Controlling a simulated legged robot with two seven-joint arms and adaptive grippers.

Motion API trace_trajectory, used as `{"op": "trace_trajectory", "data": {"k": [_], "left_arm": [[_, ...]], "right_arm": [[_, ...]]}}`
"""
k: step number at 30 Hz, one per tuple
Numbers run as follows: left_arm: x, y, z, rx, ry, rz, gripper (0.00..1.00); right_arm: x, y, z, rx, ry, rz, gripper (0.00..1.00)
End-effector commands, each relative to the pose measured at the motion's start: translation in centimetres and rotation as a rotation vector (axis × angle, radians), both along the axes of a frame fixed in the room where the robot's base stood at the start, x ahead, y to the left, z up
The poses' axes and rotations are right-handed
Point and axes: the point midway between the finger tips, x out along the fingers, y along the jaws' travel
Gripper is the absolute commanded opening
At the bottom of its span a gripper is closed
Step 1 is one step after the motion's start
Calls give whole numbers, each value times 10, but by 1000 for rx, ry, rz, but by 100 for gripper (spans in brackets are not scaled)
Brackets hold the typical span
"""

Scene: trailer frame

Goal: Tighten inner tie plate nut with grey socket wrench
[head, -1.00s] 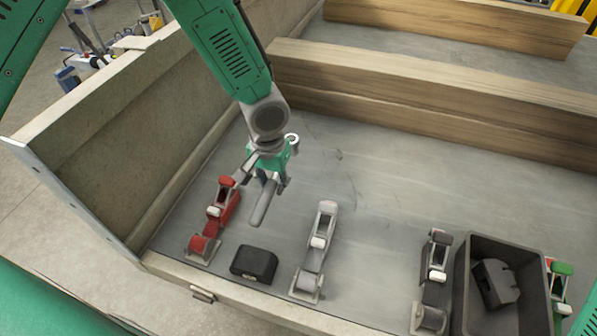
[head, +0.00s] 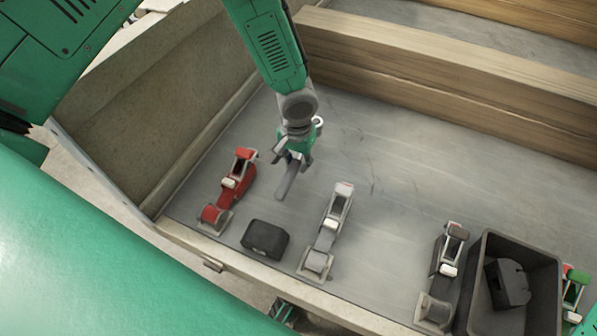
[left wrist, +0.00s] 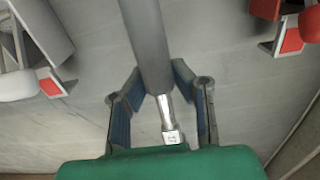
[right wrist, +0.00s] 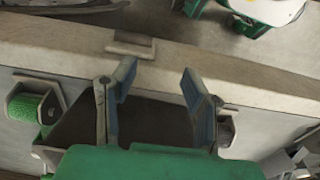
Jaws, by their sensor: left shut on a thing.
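My left gripper (head: 297,160) is shut on the grey socket wrench (head: 286,181), held above the trailer floor between the red and grey ratchet straps. In the left wrist view, the wrench's dark grey handle (left wrist: 147,40) runs up and away between the fingers (left wrist: 157,85), and its bright metal end (left wrist: 170,125) points back toward the palm. My right gripper (right wrist: 158,80) is open and empty, over the black bin by the trailer's side edge. I cannot make out the inner tie plate or its nut in any view.
Red (head: 229,190), grey (head: 329,230) and dark (head: 444,270) ratchet straps lie in a row with a black case (head: 265,239). A black bin (head: 550,312) holds another black item. Wooden beams (head: 450,70) lie across the floor. The floor's middle is clear.

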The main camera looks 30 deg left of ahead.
Motion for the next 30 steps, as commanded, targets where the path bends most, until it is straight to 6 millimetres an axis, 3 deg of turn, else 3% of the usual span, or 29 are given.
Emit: {"op": "trace_trajectory", "data": {"k": [9, 21, 22, 24, 30], "left_arm": [[0, -2, -41, 2, 1, -1, 0], [0, -2, -47, 1, -1, -2, 0], [0, -1, -48, 1, 0, -2, 23], [0, -1, -47, 0, 0, -1, 40], [0, -1, -46, 1, 0, -1, 40]], "right_arm": [[0, 0, 2, 0, -1, 0, 40], [0, 0, -2, 0, -1, 0, 40], [0, 0, -2, 0, -1, 0, 40], [0, 0, -1, 0, 0, 0, 40], [0, 0, -1, 0, 0, 0, 40]]}}
